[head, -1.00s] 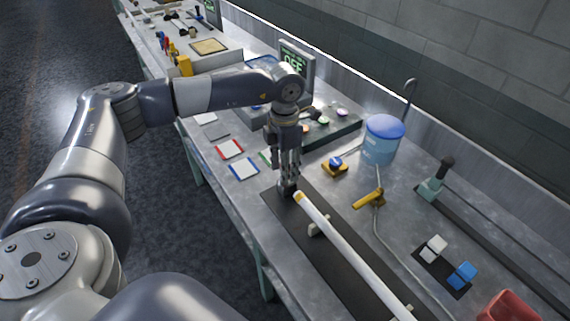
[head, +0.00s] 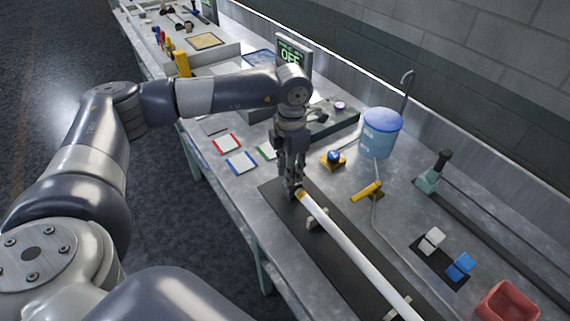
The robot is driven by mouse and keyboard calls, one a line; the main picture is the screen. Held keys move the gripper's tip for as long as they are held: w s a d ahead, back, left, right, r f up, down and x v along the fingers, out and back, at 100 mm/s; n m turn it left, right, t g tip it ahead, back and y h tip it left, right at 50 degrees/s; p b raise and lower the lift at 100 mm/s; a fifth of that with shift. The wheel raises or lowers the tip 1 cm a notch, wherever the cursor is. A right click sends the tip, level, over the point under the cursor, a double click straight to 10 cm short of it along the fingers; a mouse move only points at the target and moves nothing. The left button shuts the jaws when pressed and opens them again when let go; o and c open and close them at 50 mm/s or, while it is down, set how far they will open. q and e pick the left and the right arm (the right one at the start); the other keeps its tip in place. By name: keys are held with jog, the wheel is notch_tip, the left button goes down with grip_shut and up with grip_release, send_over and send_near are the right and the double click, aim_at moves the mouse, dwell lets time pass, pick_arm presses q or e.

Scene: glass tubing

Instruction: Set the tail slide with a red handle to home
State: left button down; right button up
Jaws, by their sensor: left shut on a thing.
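My left gripper (head: 293,180) points down at the far end of the long white tube (head: 345,243). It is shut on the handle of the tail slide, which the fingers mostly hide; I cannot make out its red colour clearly. A dark block (head: 289,193) shows under the fingertips, close to the tube's yellowish end. The tube lies along the dark mat (head: 270,191) on pale supports (head: 316,219). My right gripper is not in view.
A blue-lidded bucket (head: 381,133), a yellow tool (head: 367,191) and a yellow block with a blue knob (head: 333,159) stand right of the gripper. A teal slide with a black handle (head: 432,177) sits on a rail. A red bin (head: 506,301) is lower right.

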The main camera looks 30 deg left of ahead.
pick_arm(q)
jog(key=c, duration=1.5)
grip_release()
jog(key=shift+c, duration=0.2)
notch_tip(320, 180, up, 12)
